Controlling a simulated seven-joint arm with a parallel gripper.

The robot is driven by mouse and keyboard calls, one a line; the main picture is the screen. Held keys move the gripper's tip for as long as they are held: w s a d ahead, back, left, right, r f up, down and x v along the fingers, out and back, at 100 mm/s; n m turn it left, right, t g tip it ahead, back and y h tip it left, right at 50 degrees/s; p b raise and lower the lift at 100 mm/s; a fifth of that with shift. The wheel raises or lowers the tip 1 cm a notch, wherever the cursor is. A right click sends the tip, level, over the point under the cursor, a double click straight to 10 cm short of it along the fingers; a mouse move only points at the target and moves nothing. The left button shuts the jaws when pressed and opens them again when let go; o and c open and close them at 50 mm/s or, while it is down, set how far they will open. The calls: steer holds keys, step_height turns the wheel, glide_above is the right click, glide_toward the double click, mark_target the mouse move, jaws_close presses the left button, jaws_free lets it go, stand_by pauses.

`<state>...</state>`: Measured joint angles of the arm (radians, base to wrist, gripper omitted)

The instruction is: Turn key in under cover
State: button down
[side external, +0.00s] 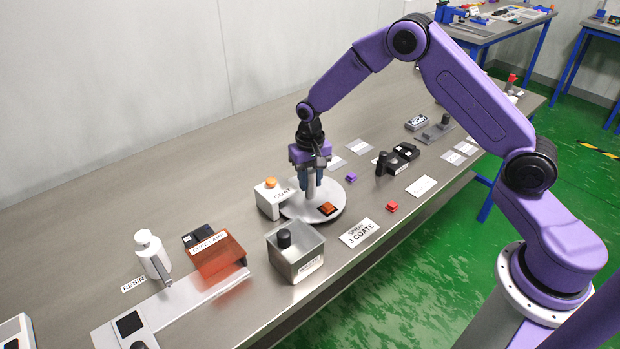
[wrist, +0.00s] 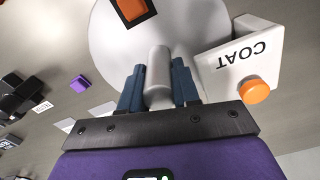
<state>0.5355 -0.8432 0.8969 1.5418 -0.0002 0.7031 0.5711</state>
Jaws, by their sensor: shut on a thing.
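A pale round disc (side external: 337,192) lies flat on the bench. It carries a square orange keycap-like piece (side external: 327,209) on a black pad, at its front in the side view; in the wrist view the orange piece (wrist: 133,10) is at the top. My gripper (side external: 311,184) stands above the disc, its blue fingers shut on a grey upright post (wrist: 159,75). The post's foot is hard to make out, but it seems to rise from the disc. A white box marked COAT (side external: 270,203), with an orange button (wrist: 254,91), stands at the disc's edge. A translucent orange cover (side external: 219,257) is at the left.
A metal bin (side external: 296,262) with a black knob stands in front of the disc, beside a SPRAY 3 COATS sign (side external: 358,232). A white resin bottle (side external: 151,254) is at left. A red block (side external: 392,206), a purple block (side external: 350,177) and black devices (side external: 398,158) lie to the right.

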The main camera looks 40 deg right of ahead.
steer(key=shift+m, duration=3.4)
steer(key=shift+s+d+m, duration=0.1)
steer(key=shift+m, duration=5.9)
steer(key=shift+s+m, duration=0.1)
steer(key=shift+m, duration=2.6)
steer(key=c, duration=1.1)
jaws_free()
step_height(320, 180, up, 18)
steer(key=shift+f, duration=0.25)
